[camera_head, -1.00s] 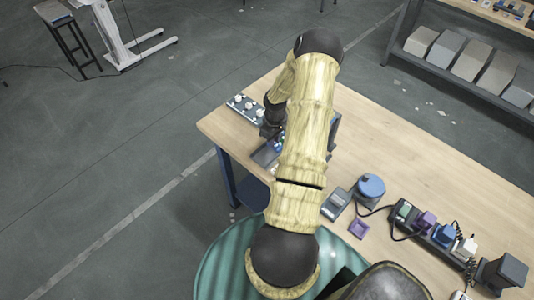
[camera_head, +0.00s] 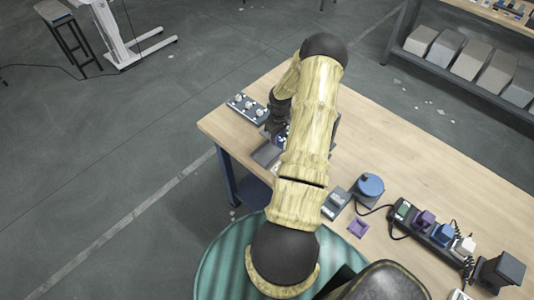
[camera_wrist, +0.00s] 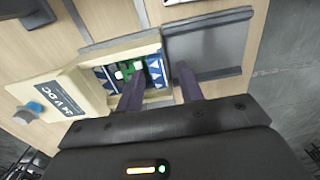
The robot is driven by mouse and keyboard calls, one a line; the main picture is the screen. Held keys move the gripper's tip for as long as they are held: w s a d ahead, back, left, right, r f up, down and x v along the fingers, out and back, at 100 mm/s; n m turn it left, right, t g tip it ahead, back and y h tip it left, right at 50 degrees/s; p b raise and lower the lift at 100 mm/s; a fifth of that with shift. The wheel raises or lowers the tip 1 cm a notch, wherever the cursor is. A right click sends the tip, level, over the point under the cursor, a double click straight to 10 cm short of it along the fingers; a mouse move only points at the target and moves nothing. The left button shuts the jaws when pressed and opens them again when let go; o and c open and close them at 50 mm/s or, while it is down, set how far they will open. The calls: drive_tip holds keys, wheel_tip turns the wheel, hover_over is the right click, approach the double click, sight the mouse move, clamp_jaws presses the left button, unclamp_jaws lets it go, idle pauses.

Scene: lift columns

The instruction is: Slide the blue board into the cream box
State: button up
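The cream box (camera_wrist: 92,101) is in the wrist view, its flap marked "24 V DC" opened out to the left. The blue board (camera_wrist: 154,73), with white triangles and green and white parts, shows inside the box's opening. Whether it is fully seated I cannot tell. My gripper (camera_wrist: 158,70) has its two fingers apart over the box's right part. One finger crosses in front of the board and the other is by the box's right edge. I see nothing clamped between them. In the head view my arm hides most of the box.
An empty grey tray (camera_wrist: 205,48) lies right of the box; it also shows in the head view (camera_head: 267,154). A strip with white knobs (camera_head: 247,108) is at the table's far left corner.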

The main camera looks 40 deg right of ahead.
drive_tip(key=shift+r+p, duration=2.15)
drive_tip(key=shift+r, duration=0.9)
drive_tip(key=w+a+r+h+b, duration=0.1)
drive_tip(key=a+r+b, duration=0.1)
drive_tip(key=a+r, duration=0.65)
drive_tip(key=w+a+r+b, duration=0.2)
drive_tip(key=a+r, duration=0.3)
drive_tip(key=a, duration=0.7)
drive_tip(key=s+a+r+t+b, duration=0.1)
drive_tip(key=s+a+r, duration=0.2)
drive_tip(key=s+a, duration=0.2)
drive_tip(key=s+a+r+t+y+b, duration=0.1)
drive_tip(key=s+a+r, duration=0.2)
drive_tip(key=s+a, duration=0.3)
drive_tip(key=a, duration=0.4)
drive_tip(key=shift+a+m+t+b, duration=0.25)
drive_tip(key=shift+m+t+b, duration=0.05)
drive_tip(key=shift+m+b, duration=0.1)
